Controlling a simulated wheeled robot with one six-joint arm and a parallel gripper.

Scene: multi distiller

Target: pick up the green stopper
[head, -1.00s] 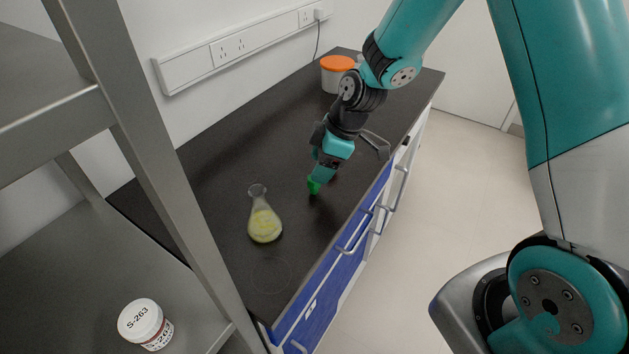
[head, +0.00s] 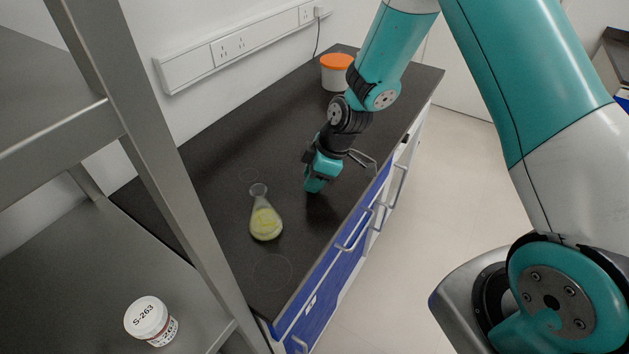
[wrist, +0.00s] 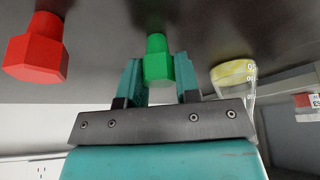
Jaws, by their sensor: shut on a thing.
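The green stopper (wrist: 157,58), with a narrow end and a wider faceted end, sits between my fingers in the wrist view. My gripper (wrist: 157,78) is shut on it, one teal finger on each side. In the head view my gripper (head: 314,187) is low over the dark bench top, to the right of and behind the flask, and the stopper is hidden there. I cannot tell whether the stopper still touches the bench.
A red stopper (wrist: 36,50) lies left of my gripper in the wrist view. A conical flask with yellow contents (head: 265,222) stands on the bench (head: 220,165). An orange-lidded tub (head: 336,72) is at the back.

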